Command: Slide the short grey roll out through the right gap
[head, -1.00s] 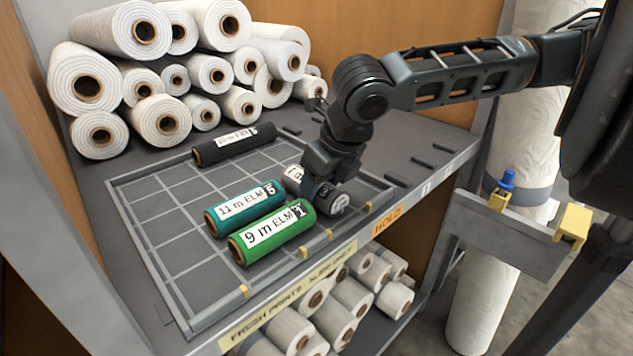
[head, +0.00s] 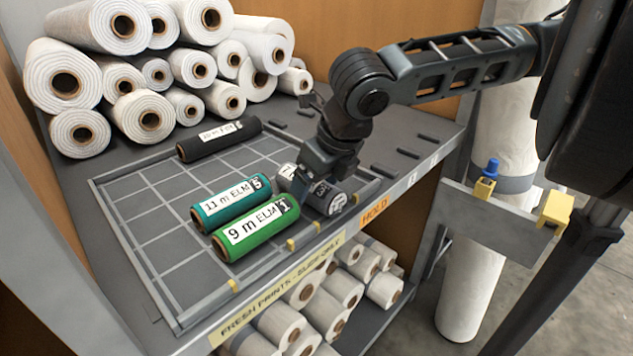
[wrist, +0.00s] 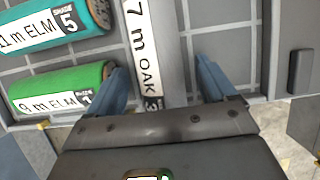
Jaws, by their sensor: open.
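The short grey roll (head: 322,196) lies on the gridded tray, right of the green roll, its near end close to the front rim. Its "7 m OAK" label shows in the wrist view (wrist: 145,48). My gripper (wrist: 163,80) is open, with one blue finger on each side of the roll; I cannot tell if they touch it. In the head view my gripper (head: 327,172) is down over the roll and hides its middle. Yellow marks (head: 291,245) stand along the tray's front rim (head: 262,265); the right gap's exact edges are unclear.
The green roll (head: 255,228) and teal roll (head: 232,203) lie close on the left. A black roll (head: 218,139) lies at the tray's back. White rolls (head: 125,80) are stacked behind, others on the lower shelf (head: 330,290). The tray's left part is clear.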

